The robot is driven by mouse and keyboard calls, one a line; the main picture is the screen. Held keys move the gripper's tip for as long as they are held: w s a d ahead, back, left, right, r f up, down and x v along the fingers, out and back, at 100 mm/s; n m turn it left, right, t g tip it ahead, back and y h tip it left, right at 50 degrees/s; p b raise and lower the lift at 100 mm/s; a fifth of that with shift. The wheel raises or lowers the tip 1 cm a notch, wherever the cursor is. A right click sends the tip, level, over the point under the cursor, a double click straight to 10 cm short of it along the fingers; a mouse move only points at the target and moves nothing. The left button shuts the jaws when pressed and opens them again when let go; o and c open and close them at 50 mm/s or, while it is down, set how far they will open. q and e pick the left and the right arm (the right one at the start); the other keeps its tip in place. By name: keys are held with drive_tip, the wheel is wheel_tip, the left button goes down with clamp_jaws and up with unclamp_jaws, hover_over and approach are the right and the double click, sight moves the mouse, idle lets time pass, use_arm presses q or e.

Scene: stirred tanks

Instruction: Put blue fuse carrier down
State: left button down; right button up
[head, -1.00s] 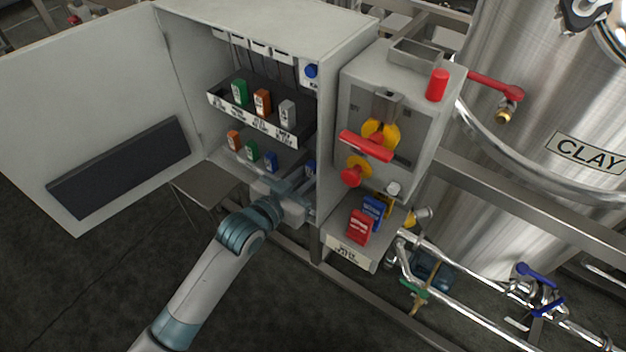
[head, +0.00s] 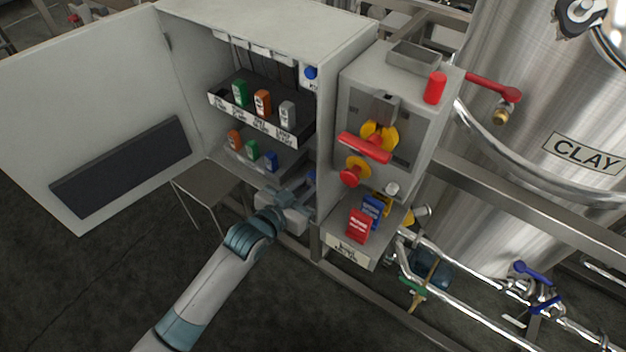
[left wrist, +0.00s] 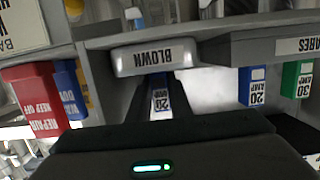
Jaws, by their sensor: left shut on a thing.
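My left gripper (head: 300,196) reaches into the lower right of the open cabinet. It is shut on a blue fuse carrier (left wrist: 160,97) marked 20 AMP, seen between the two dark fingers in the left wrist view. A little of its blue shows past the gripper in the head view (head: 311,177). A tray with a BLOWN label (left wrist: 154,56) is right at the fingertips. I cannot tell whether the carrier touches the tray floor. A second blue 20 AMP carrier (head: 271,161) stands on the lower SPARES shelf (left wrist: 300,46). My right gripper is not in view.
Green (head: 252,150) and orange (head: 234,139) carriers stand beside the second blue one. An upper rack (head: 210,98) holds green, orange and grey carriers. Red (head: 359,226) and blue (head: 373,212) tags sit on a ledge right of the cabinet wall (head: 326,150). The cabinet door (head: 90,100) is open.

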use_arm(q)
drive_tip(key=shift+f, duration=0.1)
drive_tip(key=c, duration=1.6)
unclamp_jaws()
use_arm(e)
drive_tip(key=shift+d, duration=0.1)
